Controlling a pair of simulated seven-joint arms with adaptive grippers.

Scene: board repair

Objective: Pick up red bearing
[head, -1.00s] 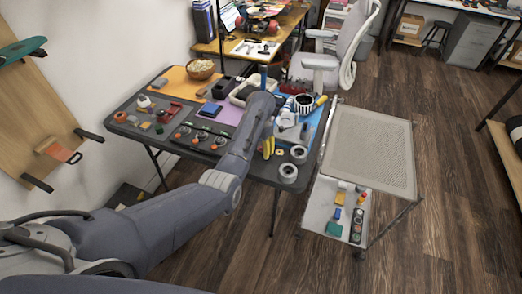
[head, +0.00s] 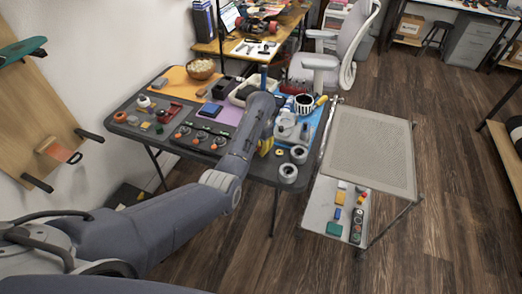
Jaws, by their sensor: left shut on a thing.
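My left arm reaches in from the left over the dark work table (head: 250,170). My left gripper (head: 284,125) is at the table's right part, near the blue mat (head: 318,122). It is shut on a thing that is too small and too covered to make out. I cannot pick out a red bearing for certain. Small orange-red round parts (head: 120,117) lie on the table's left part, apart from the gripper. A yellow thing (head: 265,147) shows just below the wrist. My right gripper is not in view.
Grey rolls (head: 289,172) stand at the table's front right corner. A striped cup (head: 304,103) and a bowl (head: 201,69) stand further back. A wheeled cart (head: 368,150) is to the right, with small parts on its lower shelf. An office chair (head: 345,55) is behind.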

